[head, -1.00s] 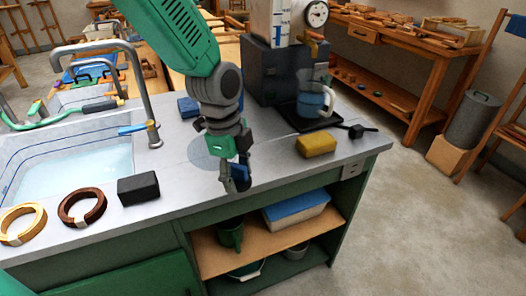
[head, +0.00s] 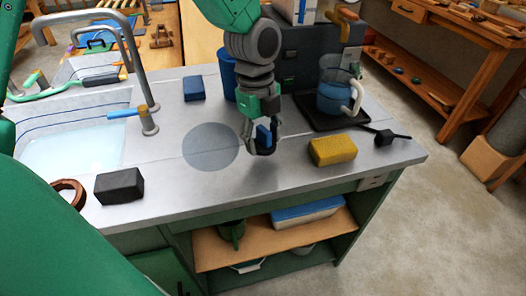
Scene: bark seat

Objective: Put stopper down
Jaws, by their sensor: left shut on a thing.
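My left gripper (head: 264,149) points down over the counter, right of a round grey patch (head: 209,147). It is shut on a small blue piece, which I take to be the stopper (head: 264,135). The fingers hide most of it. The fingertips are close to the counter top (head: 235,188); I cannot tell whether the held piece touches it. My right gripper is not in view.
A yellow sponge (head: 333,150) lies right of my gripper. A blue jug (head: 336,96) stands on a black tray behind it. A black block (head: 119,186) and the sink tap (head: 146,118) are at the left. A blue block (head: 194,88) lies farther back. The grey patch is bare.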

